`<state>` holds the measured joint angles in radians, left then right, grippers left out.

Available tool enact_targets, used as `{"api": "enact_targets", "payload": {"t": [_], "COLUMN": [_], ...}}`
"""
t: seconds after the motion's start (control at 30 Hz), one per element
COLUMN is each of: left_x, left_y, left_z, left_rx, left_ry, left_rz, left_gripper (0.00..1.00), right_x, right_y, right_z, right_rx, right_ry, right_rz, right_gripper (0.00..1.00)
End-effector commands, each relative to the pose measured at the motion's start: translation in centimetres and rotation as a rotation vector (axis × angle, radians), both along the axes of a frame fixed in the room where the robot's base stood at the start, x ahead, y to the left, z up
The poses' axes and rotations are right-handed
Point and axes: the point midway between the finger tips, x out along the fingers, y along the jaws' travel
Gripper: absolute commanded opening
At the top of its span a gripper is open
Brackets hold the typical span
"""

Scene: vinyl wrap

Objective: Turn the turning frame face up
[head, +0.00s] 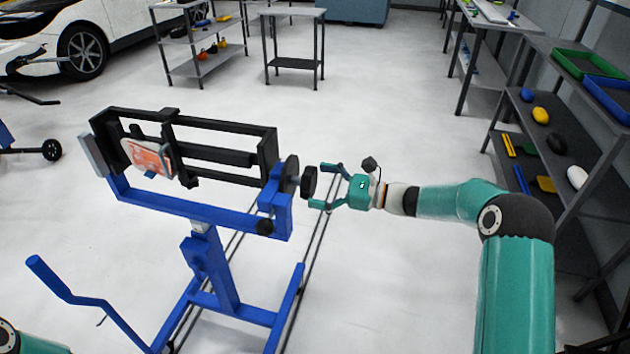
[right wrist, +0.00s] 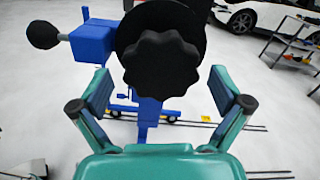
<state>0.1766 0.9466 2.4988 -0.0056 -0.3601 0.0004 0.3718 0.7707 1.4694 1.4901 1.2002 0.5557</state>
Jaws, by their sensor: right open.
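The turning frame (head: 215,126) is a black rectangular frame on a blue stand (head: 210,270), left of centre in the head view. A white and orange part (head: 147,157) is held in it near its left end. A black lobed knob (head: 308,183) sits at its right end, beside a black disc (head: 290,174). In the right wrist view the knob (right wrist: 161,65) is straight ahead. My right gripper (head: 325,185) is open, with its fingers (right wrist: 160,100) on either side of the space just before the knob. I cannot see clear contact. My left gripper is not in view.
A blue crank handle (head: 65,280) sticks out at the stand's lower left. A shelf rack (head: 580,120) with trays and small items stands at the right. Grey carts (head: 293,45) and a white car (head: 85,35) are at the back. The floor between is clear.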

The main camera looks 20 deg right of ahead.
Motion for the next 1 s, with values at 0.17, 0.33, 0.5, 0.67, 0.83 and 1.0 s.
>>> {"api": "enact_targets", "payload": {"t": [0.17,0.33,0.5,0.67,0.83,1.0], "left_x": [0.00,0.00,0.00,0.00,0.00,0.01], "left_y": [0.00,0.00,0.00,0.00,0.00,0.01], "left_z": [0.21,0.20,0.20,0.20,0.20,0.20], "left_rx": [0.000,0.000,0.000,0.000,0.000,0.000], "left_ry": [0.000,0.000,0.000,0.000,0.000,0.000], "left_rz": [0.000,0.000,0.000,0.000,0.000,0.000], "left_gripper": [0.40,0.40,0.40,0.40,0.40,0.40], "right_x": [0.73,0.84,0.81,0.79,0.75,0.74], "right_y": [1.09,1.23,1.20,1.18,1.19,0.74], "right_z": [-0.02,-0.03,-0.03,-0.03,-0.05,-0.07], "right_rx": [-0.001,-0.001,-0.001,-0.001,-0.001,0.000], "right_ry": [0.001,0.001,0.001,0.001,0.001,0.001], "right_rz": [0.000,0.000,0.000,0.000,0.001,0.000], "right_gripper": [1.00,1.00,0.95,0.68,0.40,0.19]}}
